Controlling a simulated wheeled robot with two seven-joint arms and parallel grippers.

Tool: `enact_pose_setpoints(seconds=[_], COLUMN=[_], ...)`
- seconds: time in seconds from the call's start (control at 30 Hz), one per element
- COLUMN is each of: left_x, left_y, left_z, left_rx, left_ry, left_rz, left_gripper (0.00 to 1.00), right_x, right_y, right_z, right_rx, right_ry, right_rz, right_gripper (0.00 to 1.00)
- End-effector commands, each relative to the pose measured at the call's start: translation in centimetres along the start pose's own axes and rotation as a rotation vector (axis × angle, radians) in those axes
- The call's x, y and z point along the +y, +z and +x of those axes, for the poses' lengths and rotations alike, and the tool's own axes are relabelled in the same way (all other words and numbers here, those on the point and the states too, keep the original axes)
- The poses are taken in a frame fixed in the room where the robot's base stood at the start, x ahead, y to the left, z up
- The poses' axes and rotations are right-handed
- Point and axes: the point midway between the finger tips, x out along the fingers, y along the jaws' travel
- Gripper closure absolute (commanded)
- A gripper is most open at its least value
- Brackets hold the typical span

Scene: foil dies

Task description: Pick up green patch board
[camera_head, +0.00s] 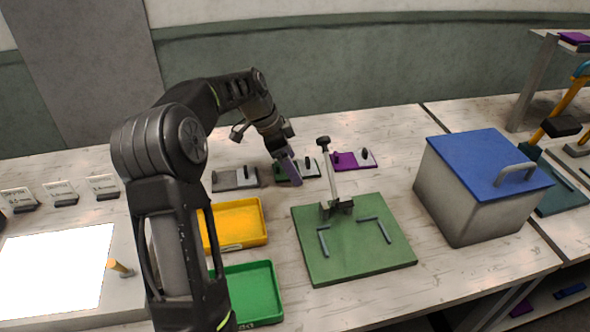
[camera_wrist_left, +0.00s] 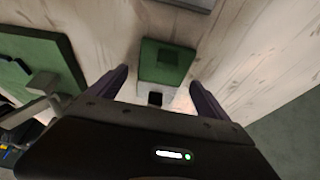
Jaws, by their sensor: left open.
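The green patch board (camera_head: 280,176) lies on the bench in a row of small boards, with a white half and dark pegs. My left gripper (camera_head: 291,172) comes down over it from the left and hides part of it. In the left wrist view the board's green half (camera_wrist_left: 150,72) lies just beyond the gap between the fingertips, with a darker green square block on it. Its white part and a black peg show nearer, between the fingers. The left gripper (camera_wrist_left: 160,85) is open, with nothing held. My right gripper is not in view.
A grey board (camera_head: 226,186) lies left of the green one, a purple-and-white board (camera_head: 345,166) right. A green clamp plate (camera_head: 345,262) with an upright lever stands in front. Yellow (camera_head: 262,225) and green (camera_head: 277,280) trays lie front left; a blue-lidded box (camera_head: 455,205) stands right.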

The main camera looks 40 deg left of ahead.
Motion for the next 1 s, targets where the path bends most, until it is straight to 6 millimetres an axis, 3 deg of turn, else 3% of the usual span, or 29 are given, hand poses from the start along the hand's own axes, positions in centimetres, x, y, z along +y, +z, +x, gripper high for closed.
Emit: enact_pose_setpoints(seconds=[0.33, 1.0], left_x=[-0.01, 0.00], left_y=[0.00, 0.00], left_z=[-0.04, -0.03], left_rx=[0.000, 0.000], left_ry=[0.000, 0.000], left_rz=[0.000, 0.000], left_gripper=[0.11, 0.66], right_x=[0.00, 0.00], right_y=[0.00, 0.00], right_z=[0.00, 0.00], right_rx=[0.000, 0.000], right_ry=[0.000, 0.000], right_rz=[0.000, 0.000], right_gripper=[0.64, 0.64])
